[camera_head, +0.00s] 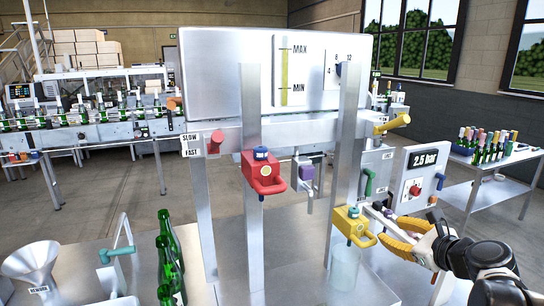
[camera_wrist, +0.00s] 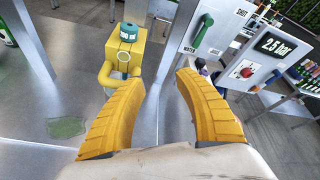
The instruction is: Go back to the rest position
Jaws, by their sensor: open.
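My gripper (camera_head: 388,230) has yellow ribbed fingers and is at the right of the metal machine frame, close to the yellow valve block (camera_head: 352,224). In the wrist view my gripper (camera_wrist: 160,82) is spread open with nothing between its fingers. The yellow valve block (camera_wrist: 122,58) with its teal knob (camera_wrist: 128,32) stands beyond the left fingertip; whether they touch I cannot tell. A clear beaker (camera_head: 344,268) stands below the yellow block.
A red valve block (camera_head: 264,172) and a purple-topped fitting (camera_head: 305,172) are on the frame. A 2.5 bar panel (camera_head: 419,178) stands close behind my gripper. Green bottles (camera_head: 168,250) and a funnel (camera_head: 32,262) are at the front left. A side table (camera_head: 490,178) with bottles is at right.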

